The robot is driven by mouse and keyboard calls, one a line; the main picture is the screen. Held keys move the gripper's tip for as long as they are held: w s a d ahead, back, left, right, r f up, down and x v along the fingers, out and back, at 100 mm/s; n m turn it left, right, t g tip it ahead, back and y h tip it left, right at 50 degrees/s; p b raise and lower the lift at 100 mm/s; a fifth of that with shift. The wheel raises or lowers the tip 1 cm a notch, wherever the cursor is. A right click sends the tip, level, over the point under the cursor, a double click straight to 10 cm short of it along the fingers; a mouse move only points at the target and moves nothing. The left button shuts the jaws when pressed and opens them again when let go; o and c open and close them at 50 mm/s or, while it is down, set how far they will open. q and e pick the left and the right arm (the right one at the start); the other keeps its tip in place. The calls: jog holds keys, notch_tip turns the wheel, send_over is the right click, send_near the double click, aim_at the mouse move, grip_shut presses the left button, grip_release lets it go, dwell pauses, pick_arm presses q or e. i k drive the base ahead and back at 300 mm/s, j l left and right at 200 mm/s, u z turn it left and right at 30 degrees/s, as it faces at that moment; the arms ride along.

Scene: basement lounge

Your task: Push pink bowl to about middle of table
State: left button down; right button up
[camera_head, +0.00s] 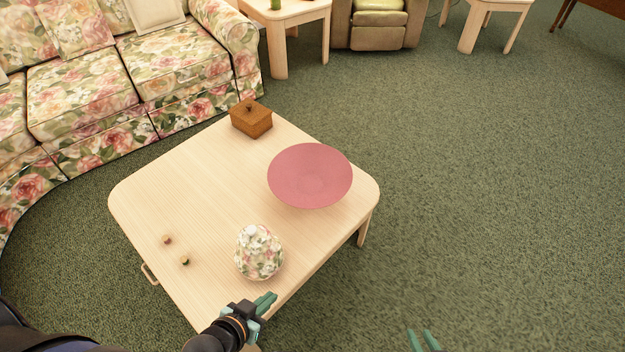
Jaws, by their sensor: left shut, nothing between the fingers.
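The pink bowl (310,176) is wide and shallow and sits upright on the light wooden table (190,190), near its right-hand corner. My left gripper (267,302) is at the table's near edge, just below the floral vase-like object. It is shut and empty, well apart from the bowl. My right gripper (424,339) shows only its green fingertips at the bottom edge, over the carpet to the right of the table. The tips stand apart with nothing visible between them.
A rounded floral object (259,252) stands between my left gripper and the bowl. A brown lidded box (251,119) is at the far corner. Two small round items (185,261) lie at the left. The table's middle is clear. A floral sofa (170,65) stands behind.

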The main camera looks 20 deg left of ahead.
aim_at(302, 174)
jog(key=i+l+u, duration=0.25)
jog(key=i+l, duration=0.15)
jog(key=i+l+u, duration=0.25)
jog(key=i+l, duration=0.2)
jog(key=i+l+u, duration=0.25)
jog(key=i+l, duration=0.15)
jog(key=l, duration=0.2)
